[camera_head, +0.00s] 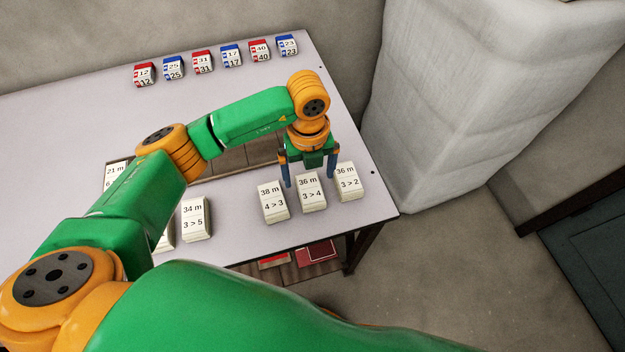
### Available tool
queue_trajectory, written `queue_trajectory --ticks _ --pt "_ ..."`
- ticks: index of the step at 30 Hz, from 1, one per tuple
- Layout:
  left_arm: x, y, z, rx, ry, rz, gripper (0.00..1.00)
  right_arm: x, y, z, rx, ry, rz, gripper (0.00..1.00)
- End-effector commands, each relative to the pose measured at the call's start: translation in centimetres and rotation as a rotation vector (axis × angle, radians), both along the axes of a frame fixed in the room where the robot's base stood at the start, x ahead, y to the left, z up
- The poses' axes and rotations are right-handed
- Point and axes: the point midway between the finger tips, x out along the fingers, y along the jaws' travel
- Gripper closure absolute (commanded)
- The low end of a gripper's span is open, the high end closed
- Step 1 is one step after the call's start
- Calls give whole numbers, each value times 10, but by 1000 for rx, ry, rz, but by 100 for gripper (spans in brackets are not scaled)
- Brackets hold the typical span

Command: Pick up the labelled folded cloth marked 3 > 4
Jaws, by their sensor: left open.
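The folded cloth marked 3 > 4 (310,194) is a white stack with "36 m" on its label. It lies near the front right of the table, between the cloth marked 4 > 3 (273,203) on its left and the cloth marked 3 > 2 (347,182) on its right. My left gripper (310,181) is open over the 3 > 4 cloth, with one finger on each side of its far end. I cannot tell whether the fingers touch it. My right gripper is not in view.
The grey table (245,232) also holds a cloth marked 3 > 5 (194,218) and others partly hidden behind my left arm. Several small red and blue numbered blocks (202,62) stand in a row at the back. A pale draped column (450,110) stands right of the table.

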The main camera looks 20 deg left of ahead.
Motion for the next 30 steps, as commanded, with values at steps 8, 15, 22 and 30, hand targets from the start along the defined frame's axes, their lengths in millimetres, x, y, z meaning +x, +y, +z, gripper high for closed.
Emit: queue_trajectory --ticks 8,15,22,30 --pt "4 2 -48 2 7 0 0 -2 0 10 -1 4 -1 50" --pt "5 1 -66 -2 2 -4 0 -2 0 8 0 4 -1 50" --pt "5 1 -66 -4 2 -4 35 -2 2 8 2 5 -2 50" --pt "5 1 -66 -5 2 -4 88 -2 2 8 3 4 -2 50"
